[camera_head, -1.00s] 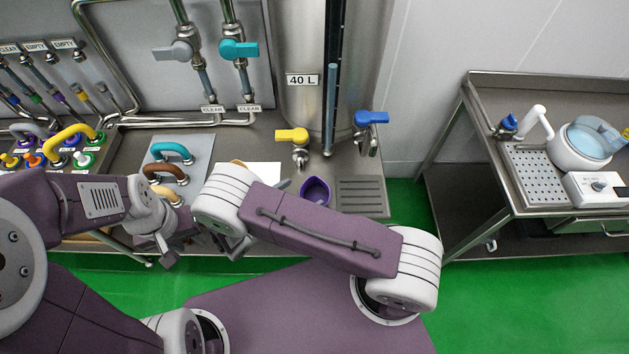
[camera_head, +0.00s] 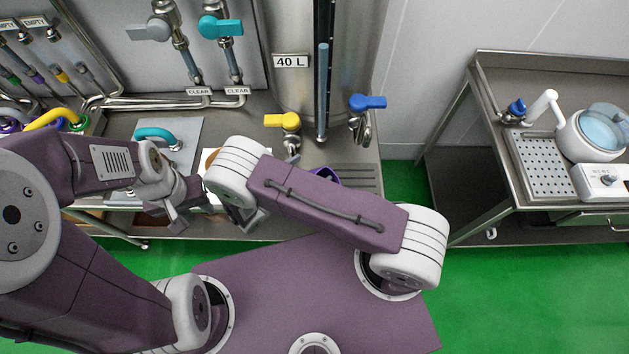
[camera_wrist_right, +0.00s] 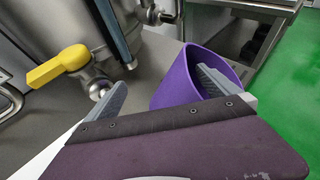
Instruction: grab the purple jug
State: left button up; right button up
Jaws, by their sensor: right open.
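The purple jug (camera_wrist_right: 180,82) stands upright and open-topped at the right wrist view's middle. In the head view only part of its rim (camera_head: 327,173) shows behind my right arm. My right gripper (camera_wrist_right: 162,77) is open, its two grey fingers spread. One finger is left of the jug, the other overlaps the jug's opening. Whether they touch it I cannot tell. My left gripper (camera_head: 181,211) is at the counter's front edge at left in the head view. Its jaws are too unclear to judge.
A yellow-handled tap (camera_head: 283,121) and a blue-handled tap (camera_head: 367,102) are on the 40 L tank (camera_head: 290,85) behind the jug. A teal handle (camera_head: 156,133) stands on a grey plate at left. A side table (camera_head: 462,110) stands right, past a floor gap.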

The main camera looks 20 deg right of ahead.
jog(key=shift+f, duration=0.1)
jog(key=shift+c, duration=0.7)
jog(key=shift+s+a+r, duration=0.3)
jog(key=shift+s+a, duration=0.25)
jog(key=shift+s, duration=0.1)
jog(key=c, duration=1)
jog(key=shift+s+a+r, duration=0.1)
jog(key=shift+a, duration=0.05)
jog(key=c, duration=1)
jog(key=shift+w+d+f, duration=0.25)
jog(key=shift+w+d, duration=0.15)
jog(key=shift+w, duration=0.05)
grip_shut()
jog(key=shift+s+a+r, duration=0.15)
jog(key=shift+s+a, duration=0.05)
jog(key=shift+s, duration=0.05)
pick_arm(q)
jog(key=shift+s+a+r, duration=0.1)
jog(key=shift+s+a, duration=0.45)
jog(key=shift+s, duration=0.05)
jog(key=shift+w+d, duration=0.1)
pick_arm(e)
jog(key=shift+w+d, duration=0.1)
